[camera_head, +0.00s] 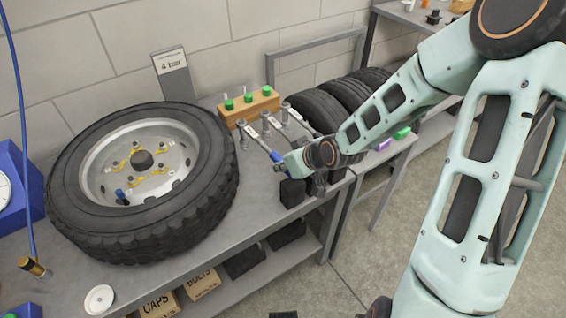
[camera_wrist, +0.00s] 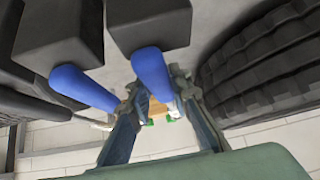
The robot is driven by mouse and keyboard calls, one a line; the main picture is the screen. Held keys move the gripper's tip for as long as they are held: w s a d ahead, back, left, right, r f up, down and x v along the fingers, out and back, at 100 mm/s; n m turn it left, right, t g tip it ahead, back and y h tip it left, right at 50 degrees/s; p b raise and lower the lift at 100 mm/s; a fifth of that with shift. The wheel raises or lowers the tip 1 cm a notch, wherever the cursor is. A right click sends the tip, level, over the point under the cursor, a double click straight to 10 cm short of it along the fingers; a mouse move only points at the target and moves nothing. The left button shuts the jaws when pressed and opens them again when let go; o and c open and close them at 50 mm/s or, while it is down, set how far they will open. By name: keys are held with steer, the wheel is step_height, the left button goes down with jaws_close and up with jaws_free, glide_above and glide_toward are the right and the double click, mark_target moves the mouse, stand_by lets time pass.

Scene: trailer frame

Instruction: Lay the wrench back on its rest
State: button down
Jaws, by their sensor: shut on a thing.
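In the head view my gripper (camera_head: 290,163) is low over the right end of the bench, shut at a blue handle (camera_head: 277,156). A second blue handle (camera_wrist: 85,88) lies just left of the fingers. Whether the held wrench touches its rest cannot be told.
A large wheel (camera_head: 215,150) lies on the bench to the left. Behind the posts stands a wooden block (camera_head: 235,117) with green-capped pieces. Other grey wrenches (camera_head: 298,120) lie close on the right. Dark tyres (camera_head: 315,108) stand behind my arm.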

steer(key=shift+s+f, duration=0.1)
steer(key=c, duration=1.7)
jaws_free()
steer(key=shift+v, duration=5.95)
